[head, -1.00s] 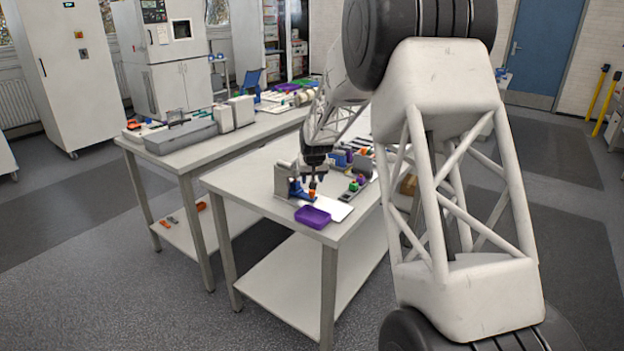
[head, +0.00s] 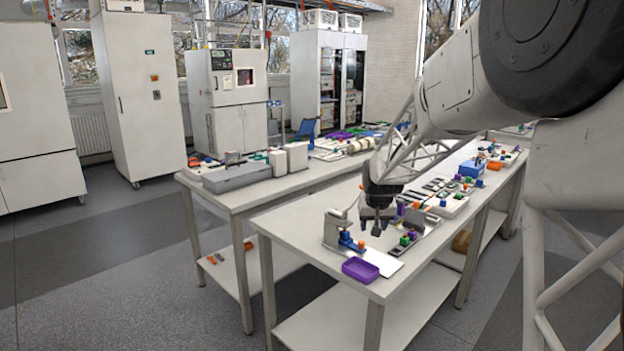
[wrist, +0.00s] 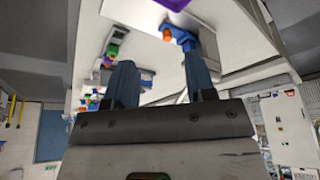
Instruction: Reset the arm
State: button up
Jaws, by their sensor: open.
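My gripper (head: 369,229) hangs over the near table, above and to the right of the small grey and blue device (head: 347,240). In the wrist view my gripper's two dark blue fingers (wrist: 163,82) stand apart with nothing between them. The blue part of the device (wrist: 183,38) shows beyond the fingers, with an orange piece beside it. The gripper is clear of the device and the table top.
A purple tray (head: 360,269) sits on the near table's front corner (head: 300,240). Small coloured parts and a dark holder (head: 418,225) lie to the right. A second table (head: 235,200) with boxes stands behind. Tall white cabinets (head: 137,100) line the back.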

jog(key=s+r, duration=0.4)
jog(key=s, duration=0.9)
jog(key=s+r, duration=0.4)
jog(key=s, duration=0.9)
jog(key=s+f, duration=0.2)
jog(key=s, duration=1)
jog(key=s+f+g, duration=0.1)
jog(key=s, duration=1.1)
jog(key=shift+d+f, duration=0.35)
jog(key=shift+f, duration=0.05)
